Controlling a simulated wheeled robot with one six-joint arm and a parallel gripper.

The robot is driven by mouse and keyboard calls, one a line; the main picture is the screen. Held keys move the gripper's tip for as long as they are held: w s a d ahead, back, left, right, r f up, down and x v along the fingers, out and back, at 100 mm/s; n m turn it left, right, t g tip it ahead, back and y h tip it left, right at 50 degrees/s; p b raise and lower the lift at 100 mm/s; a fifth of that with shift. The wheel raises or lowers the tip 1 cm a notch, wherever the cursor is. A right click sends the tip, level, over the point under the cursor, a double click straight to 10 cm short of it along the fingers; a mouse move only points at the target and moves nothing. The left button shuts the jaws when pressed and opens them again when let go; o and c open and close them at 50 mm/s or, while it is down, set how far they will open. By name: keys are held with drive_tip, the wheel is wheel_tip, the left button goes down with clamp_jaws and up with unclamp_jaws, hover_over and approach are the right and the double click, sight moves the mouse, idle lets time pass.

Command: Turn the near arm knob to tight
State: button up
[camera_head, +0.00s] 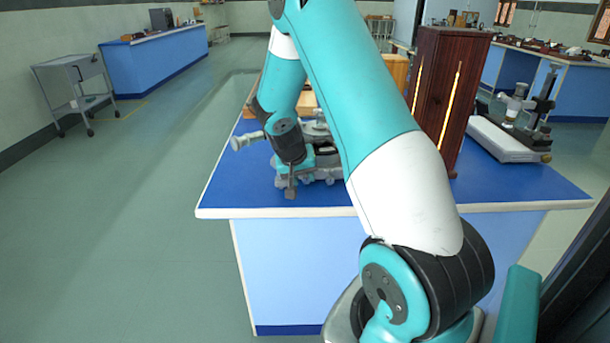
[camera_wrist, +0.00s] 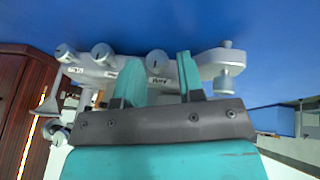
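The grey spectrometer (camera_head: 322,178) stands on the blue bench top, partly hidden behind my arm in the head view. In the wrist view its grey body (camera_wrist: 208,66) carries several round grey knobs. One knob (camera_wrist: 157,62) with a small white label below it appears between the two teal fingers of my gripper (camera_wrist: 158,66). The fingers are apart, with gaps on both sides of this knob; I cannot tell how deep it sits between them. Two more knobs, a middle one (camera_wrist: 101,53) and an outer one (camera_wrist: 66,53), are left of the fingers. The label writing is too small to read surely.
The blue bench (camera_head: 225,195) has a clear front left corner. A tall dark wooden cabinet (camera_head: 446,90) stands right of my arm. A white-based instrument (camera_head: 508,138) stands at the right. A grey trolley (camera_head: 75,85) is far left.

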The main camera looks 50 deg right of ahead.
drive_tip(key=shift+d+f, duration=0.1)
drive_tip(key=shift+d, duration=0.4)
drive_tip(key=shift+w+d+f, duration=0.1)
drive_tip(key=shift+d+f, duration=0.05)
drive_tip(key=shift+f, duration=0.3)
drive_tip(key=shift+c, duration=0.4)
drive_tip(key=c, duration=0.6)
drive_tip(key=shift+o, duration=0.2)
